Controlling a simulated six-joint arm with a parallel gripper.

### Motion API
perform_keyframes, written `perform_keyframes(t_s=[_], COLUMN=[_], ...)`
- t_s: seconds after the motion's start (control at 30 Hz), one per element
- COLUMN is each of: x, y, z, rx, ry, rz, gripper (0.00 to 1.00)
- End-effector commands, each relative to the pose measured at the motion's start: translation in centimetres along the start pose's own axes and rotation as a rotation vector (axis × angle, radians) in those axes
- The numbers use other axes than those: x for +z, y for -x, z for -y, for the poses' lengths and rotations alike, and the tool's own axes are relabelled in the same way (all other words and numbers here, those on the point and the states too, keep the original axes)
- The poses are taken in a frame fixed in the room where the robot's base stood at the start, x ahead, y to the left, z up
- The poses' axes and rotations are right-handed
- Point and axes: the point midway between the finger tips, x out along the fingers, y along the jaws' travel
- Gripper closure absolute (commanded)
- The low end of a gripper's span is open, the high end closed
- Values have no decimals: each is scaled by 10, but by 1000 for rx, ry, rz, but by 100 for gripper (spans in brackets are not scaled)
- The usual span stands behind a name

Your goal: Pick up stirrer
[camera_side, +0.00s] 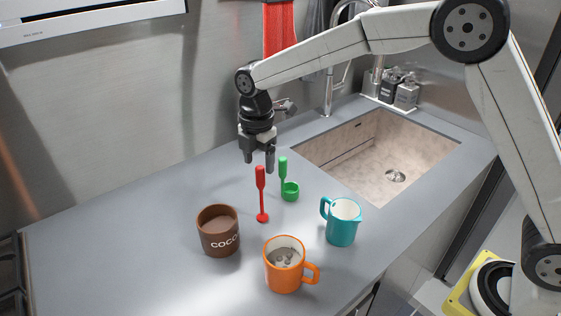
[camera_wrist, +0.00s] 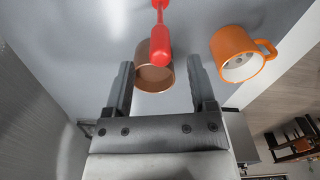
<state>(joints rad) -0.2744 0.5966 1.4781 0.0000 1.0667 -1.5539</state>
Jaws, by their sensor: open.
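The red stirrer (camera_side: 261,190) has a thick handle at the top and a small round end at the counter. It appears to stand roughly upright. My gripper (camera_side: 259,166) is open, pointing down, with its fingertips close to the top of the handle. In the wrist view the red handle (camera_wrist: 160,45) shows between the two fingers of my gripper (camera_wrist: 160,64), in front of the brown cup. I cannot tell from this whether the handle tip is inside the jaws or just beyond them.
A green scoop (camera_side: 289,190) is close on the right. A brown cocoa cup (camera_side: 218,240), an orange mug (camera_side: 285,280) and a teal jug (camera_side: 342,229) stand nearer the front. A sink (camera_side: 370,165) lies behind right. The grey counter (camera_side: 120,215) is clear on the left.

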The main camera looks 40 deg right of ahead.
Motion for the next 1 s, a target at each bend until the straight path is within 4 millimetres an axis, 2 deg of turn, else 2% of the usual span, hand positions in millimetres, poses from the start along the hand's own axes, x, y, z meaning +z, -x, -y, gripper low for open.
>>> perform_keyframes(t_s=[0.17,0.6,1.0], x=[1,2,2], y=[-7,-50,-51], z=[0,1,0], rx=[-2,0,2], ry=[-1,-1,-1], rz=[0,1,1], gripper=[28,28,28])
